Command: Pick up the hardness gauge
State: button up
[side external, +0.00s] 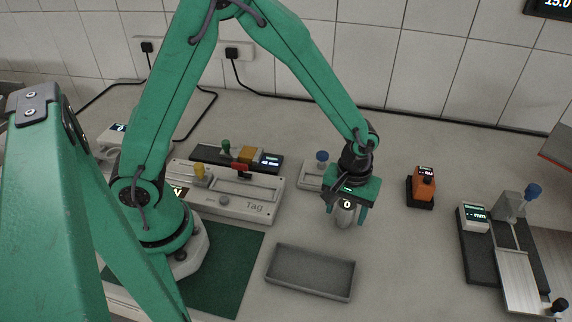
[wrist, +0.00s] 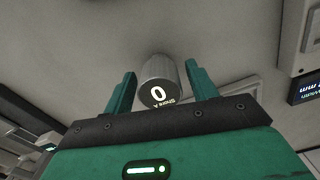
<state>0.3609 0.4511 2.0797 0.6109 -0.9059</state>
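The hardness gauge (side external: 345,216) is a small grey metal cylinder with a round black display reading 0. In the wrist view the gauge (wrist: 160,82) shows the lettering "Shore A" and stands between my fingers. My gripper (side external: 347,208) is over the gauge, pointing down, with one green finger on each side. In the wrist view my gripper (wrist: 160,74) is open, with a visible gap between each finger and the gauge. The gauge's base against the bench is hard to make out.
An empty grey tray (side external: 310,272) lies in front of the gauge, to its left. A small device with a blue knob (side external: 316,172) is close behind. An orange device (side external: 423,186) and a measuring stand (side external: 480,247) are to the right. The bench between is clear.

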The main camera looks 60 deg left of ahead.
aim_at(347, 204)
jog(key=c, duration=0.9)
jog(key=shift+c, duration=0.2)
jog(key=shift+r, duration=0.2)
jog(key=shift+r, duration=0.9)
notch_tip(347, 204, up, 2)
jog(key=shift+s+d+r, duration=0.1)
jog(key=shift+r, duration=0.1)
jog(key=s+d+r, duration=0.6)
jog(key=s+d, duration=0.1)
jog(key=s, duration=0.2)
jog(key=shift+r, duration=0.25)
